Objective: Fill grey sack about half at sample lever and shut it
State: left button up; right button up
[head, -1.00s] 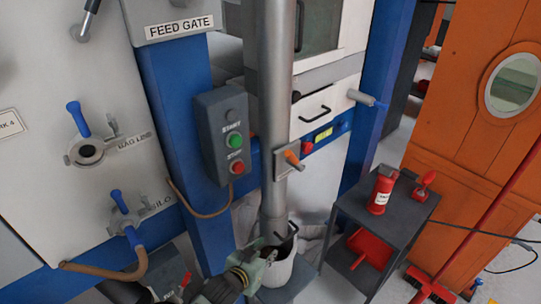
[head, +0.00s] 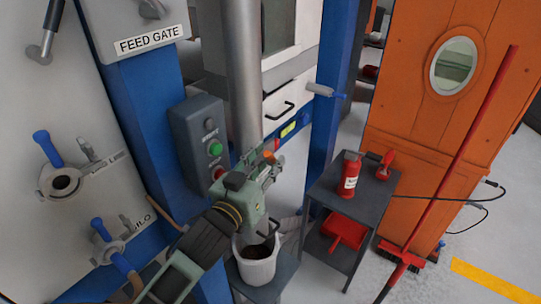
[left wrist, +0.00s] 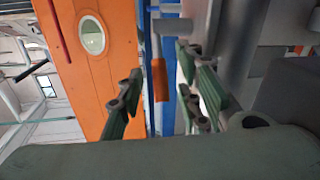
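The orange-handled sample lever (head: 270,157) is on the steel pipe. It also shows in the left wrist view (left wrist: 160,80), with its orange grip in the gap between my fingers. My left gripper (head: 268,170) is at the lever, open, with a finger on each side in the wrist view (left wrist: 163,90). I cannot tell whether it touches. A light grey open-topped container (head: 258,271), perhaps the grey sack, stands upright below the pipe, with dark material inside. My left gripper hides part of its rim and the pipe's lower end. My right gripper is not in view.
A control box (head: 200,145) with green and red buttons is left of the pipe. A dark trolley (head: 322,189) with a red extinguisher (head: 350,175) and red dustpan (head: 345,230) is to the right. A red broom (head: 450,150) leans by the orange cabinet (head: 405,115).

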pick_arm(q)
jog(key=shift+x, duration=1.05)
grip_shut()
